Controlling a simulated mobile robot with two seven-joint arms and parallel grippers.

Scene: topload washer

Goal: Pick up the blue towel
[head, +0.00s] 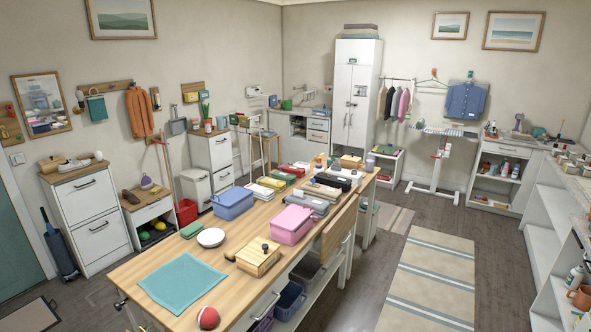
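A light blue-teal towel (181,283) lies spread flat on the near left part of the wooden table (135,270) in the head view. It looks like the blue towel, and nothing covers it.
A red ball (208,317), a white bowl (211,237), a folded green cloth (203,257) and a wooden box (258,257) surround the towel. A blue basket (232,204) and a pink basket (291,225) stand farther back. Floor with a striped rug (435,275) is clear at right.

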